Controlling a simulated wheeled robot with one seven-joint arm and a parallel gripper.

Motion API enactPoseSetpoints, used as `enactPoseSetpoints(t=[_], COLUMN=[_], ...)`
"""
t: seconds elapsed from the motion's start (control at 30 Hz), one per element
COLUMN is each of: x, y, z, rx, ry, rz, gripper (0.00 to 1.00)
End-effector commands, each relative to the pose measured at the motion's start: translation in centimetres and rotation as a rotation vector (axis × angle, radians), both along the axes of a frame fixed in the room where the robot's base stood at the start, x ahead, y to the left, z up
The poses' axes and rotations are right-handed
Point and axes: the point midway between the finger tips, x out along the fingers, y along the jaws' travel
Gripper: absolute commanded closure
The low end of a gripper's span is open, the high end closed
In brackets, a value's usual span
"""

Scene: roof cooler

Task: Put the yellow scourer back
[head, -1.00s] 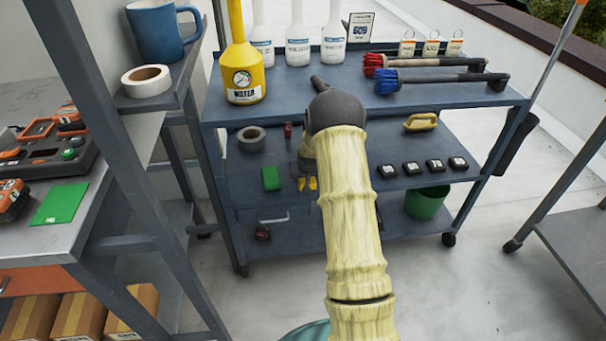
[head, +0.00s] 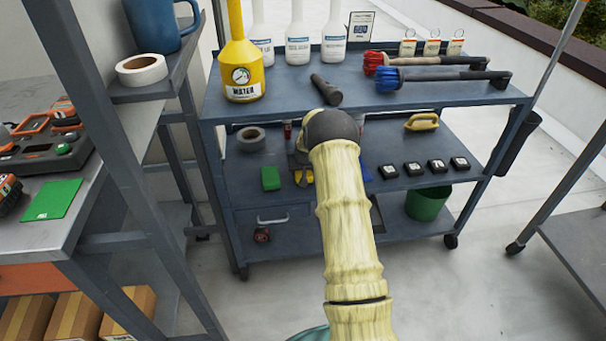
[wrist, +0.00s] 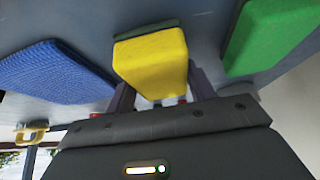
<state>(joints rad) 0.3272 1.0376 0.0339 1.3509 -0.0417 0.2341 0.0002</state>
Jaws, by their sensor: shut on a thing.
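My gripper (wrist: 158,84) is shut on the yellow scourer (wrist: 150,62), with a finger on each side of it in the wrist view. A dark green strip shows along the scourer's far edge. A grey-blue surface lies behind it; I cannot tell whether they touch. A blue pad (wrist: 55,75) lies to the left and a green pad (wrist: 270,35) to the right, both apart from the scourer. In the head view my arm hides most of the gripper at the cart's middle shelf (head: 400,205). The green pad (head: 270,178) shows left of it, a sliver of blue right.
The cart's top (head: 300,95) overhangs the middle shelf and carries a yellow bottle (head: 241,75), white bottles and brushes. A green bucket (head: 427,203) stands below.

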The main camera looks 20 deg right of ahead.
Motion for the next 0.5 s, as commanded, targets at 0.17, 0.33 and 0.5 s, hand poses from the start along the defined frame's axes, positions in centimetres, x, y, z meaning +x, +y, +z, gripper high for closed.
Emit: enactPoseSetpoints(t=[0.17,0.33,0.5], x=[0.07,0.06,0.05], y=[-0.02,-0.02,-0.02], z=[-1.21,-1.14,-1.43], rx=[-0.001,-0.001,-0.001], ry=[-0.003,-0.003,-0.003], rz=[0.0,0.0,0.0], gripper=[0.67,0.67,0.42])
